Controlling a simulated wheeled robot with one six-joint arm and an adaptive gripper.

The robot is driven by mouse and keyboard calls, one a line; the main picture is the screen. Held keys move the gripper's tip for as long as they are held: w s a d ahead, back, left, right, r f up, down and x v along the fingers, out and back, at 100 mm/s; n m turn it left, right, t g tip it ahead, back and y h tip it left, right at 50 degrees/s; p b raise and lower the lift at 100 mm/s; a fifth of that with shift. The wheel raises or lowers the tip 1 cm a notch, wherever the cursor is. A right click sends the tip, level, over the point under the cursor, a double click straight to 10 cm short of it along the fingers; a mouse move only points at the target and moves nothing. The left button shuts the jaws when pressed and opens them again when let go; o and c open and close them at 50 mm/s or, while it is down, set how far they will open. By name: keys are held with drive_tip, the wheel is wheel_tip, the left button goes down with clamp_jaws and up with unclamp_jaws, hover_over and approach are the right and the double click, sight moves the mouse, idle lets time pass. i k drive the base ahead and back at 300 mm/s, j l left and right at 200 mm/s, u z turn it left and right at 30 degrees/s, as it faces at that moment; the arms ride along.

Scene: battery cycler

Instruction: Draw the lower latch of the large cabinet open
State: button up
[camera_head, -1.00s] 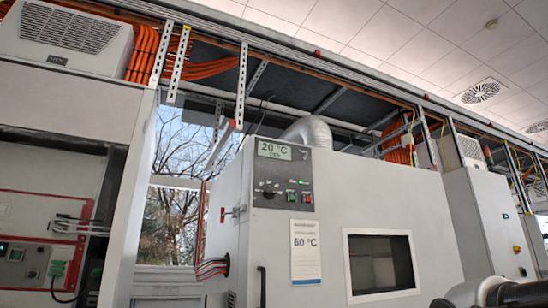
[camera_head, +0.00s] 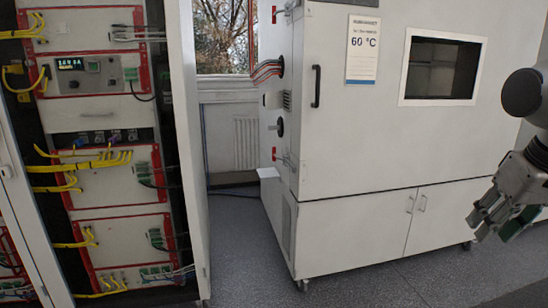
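The large cabinet (camera_head: 375,120) is a white test chamber on castors with a dark window, a black door handle and a "60 °C" sheet. Its lower latch (camera_head: 284,158) is a small metal lever with a red end at the door's left edge, low on the upper body. It lies roughly level and looks closed against the edge. A similar upper latch (camera_head: 283,12) shows at the top of the frame. My gripper (camera_head: 497,228) hangs at the far right, in front of the cabinet and well away from the latch. Its fingers look apart, with nothing seen between them.
At the left stands a rack (camera_head: 110,170) with red-framed modules and yellow cables, its white side panel (camera_head: 190,150) facing the cabinet. A window and radiator (camera_head: 246,143) are behind. Grey floor (camera_head: 240,250) is clear between rack and cabinet. Two small doors (camera_head: 416,220) sit below the chamber.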

sight(274, 156)
drive_tip(key=i+u, duration=0.15)
drive_tip(key=i, duration=0.55)
drive_tip(key=i+u, duration=0.2)
drive_tip(key=i, duration=0.5)
drive_tip(key=i+l+u, duration=0.15)
drive_tip(key=i, duration=0.5)
drive_tip(key=i+l, duration=0.25)
